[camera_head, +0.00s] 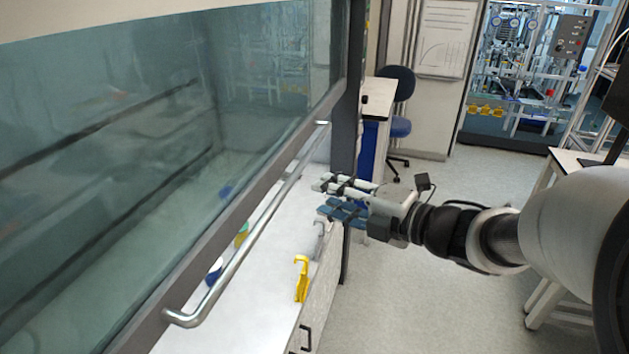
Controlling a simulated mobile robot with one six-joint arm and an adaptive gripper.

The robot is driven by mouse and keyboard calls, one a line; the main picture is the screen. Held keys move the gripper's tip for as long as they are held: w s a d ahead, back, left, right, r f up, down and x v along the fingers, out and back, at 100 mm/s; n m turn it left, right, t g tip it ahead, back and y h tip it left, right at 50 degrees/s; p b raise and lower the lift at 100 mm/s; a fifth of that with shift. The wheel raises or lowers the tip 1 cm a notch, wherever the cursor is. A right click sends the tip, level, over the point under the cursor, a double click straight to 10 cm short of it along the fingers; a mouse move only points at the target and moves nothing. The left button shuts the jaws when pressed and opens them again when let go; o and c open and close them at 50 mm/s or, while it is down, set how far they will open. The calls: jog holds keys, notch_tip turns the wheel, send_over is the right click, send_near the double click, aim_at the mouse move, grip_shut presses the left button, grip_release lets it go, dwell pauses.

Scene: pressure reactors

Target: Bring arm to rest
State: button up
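My gripper (330,197) is at the end of my arm (480,235), which reaches in from the right edge. It points left toward the handle bar of the fume hood and appears to hang over or near the edge of the white worktop. Its fingers look spread apart with a gap between them, and I see nothing held there. A small camera-like part sticks up on the gripper's wrist.
The fume hood's glass sash (150,130) with a metal handle bar (255,225) fills the left. A yellow clamp-like item (302,279) stands at the edge of the white worktop (255,305). A blue chair (399,110) and reactor rack (520,70) stand behind. Grey floor (440,300) is clear below my arm.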

jog(key=shift+s+d, duration=0.1)
jog(key=shift+d, duration=0.05)
jog(key=s+d+m+t+h+b, duration=0.2)
jog(key=s+d+m+h, duration=0.1)
jog(key=d+m+h, duration=1.15)
jog(key=s+a+f+m+g+y, duration=0.1)
jog(key=s+a+f+m+g, duration=0.1)
jog(key=s, duration=0.5)
jog(key=s+a+f+m+g, duration=0.2)
jog(key=s+f+m+g, duration=0.1)
jog(key=s+f+m, duration=0.2)
jog(key=s+a+f+m+g+y+b, duration=0.1)
jog(key=s+a+f+m+g, duration=0.1)
jog(key=s+m, duration=0.4)
jog(key=s+f+g, duration=0.1)
jog(key=s+f, duration=0.1)
jog(key=s, duration=0.2)
jog(key=shift+s+a+m+y, duration=0.15)
jog(key=shift+s+m+y, duration=0.05)
jog(key=shift+m+y, duration=0.15)
